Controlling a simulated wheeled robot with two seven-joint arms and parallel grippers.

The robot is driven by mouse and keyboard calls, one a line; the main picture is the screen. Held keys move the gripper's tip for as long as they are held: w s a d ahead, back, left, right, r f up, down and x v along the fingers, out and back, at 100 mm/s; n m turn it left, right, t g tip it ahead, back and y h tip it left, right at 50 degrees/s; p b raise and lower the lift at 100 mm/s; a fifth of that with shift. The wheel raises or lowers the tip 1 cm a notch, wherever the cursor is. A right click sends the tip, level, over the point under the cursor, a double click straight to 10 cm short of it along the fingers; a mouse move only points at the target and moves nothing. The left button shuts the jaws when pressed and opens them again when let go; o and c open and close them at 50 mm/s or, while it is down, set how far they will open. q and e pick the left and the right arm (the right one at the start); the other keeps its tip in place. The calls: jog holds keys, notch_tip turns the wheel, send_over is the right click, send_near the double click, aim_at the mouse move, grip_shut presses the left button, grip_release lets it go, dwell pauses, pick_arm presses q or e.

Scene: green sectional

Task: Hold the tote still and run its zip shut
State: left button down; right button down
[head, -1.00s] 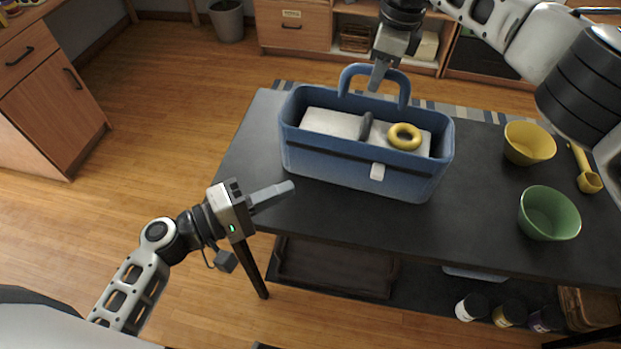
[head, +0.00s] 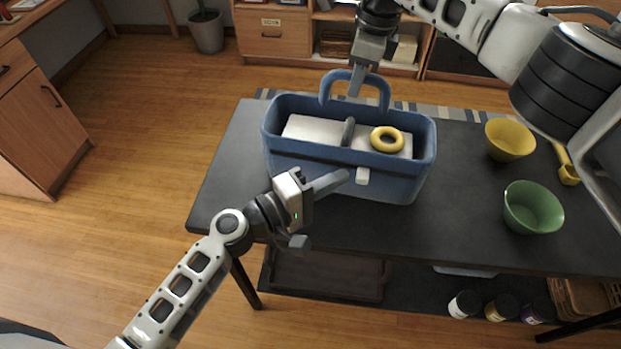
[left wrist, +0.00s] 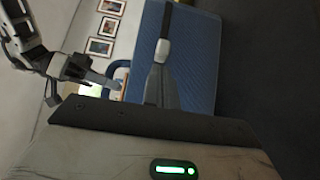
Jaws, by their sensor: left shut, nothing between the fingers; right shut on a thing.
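The blue tote (head: 330,168) stands upright on the dark table. Its top is open and shows a pale flat piece (head: 313,130), a dark grey upright piece (head: 348,131) and a yellow ring (head: 387,139). A small white tab (head: 362,176), apparently the zip pull, sits on the tote's front. My right gripper (head: 356,92) is shut on the tote's blue loop handle (head: 384,98). My left gripper (head: 344,178) is shut and empty, its tips just left of the tab. In the left wrist view the tab (left wrist: 162,50) lies straight ahead of the fingertips; I cannot tell whether they touch.
A yellow bowl (head: 509,140), a green bowl (head: 533,207) and a yellow scoop (head: 567,171) stand on the table (head: 460,210) right of the tote. Several jars (head: 500,308) and a dark tray (head: 325,275) are below. The tabletop left of the tote is clear.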

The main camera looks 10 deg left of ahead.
aim_at(362, 176)
pick_arm(q)
jog(key=shift+d, duration=0.35)
jog(key=d, duration=0.4)
jog(key=shift+s+d, duration=0.25)
pick_arm(e)
jog(key=shift+a, duration=0.1)
pick_arm(q)
jog(key=shift+a, duration=0.15)
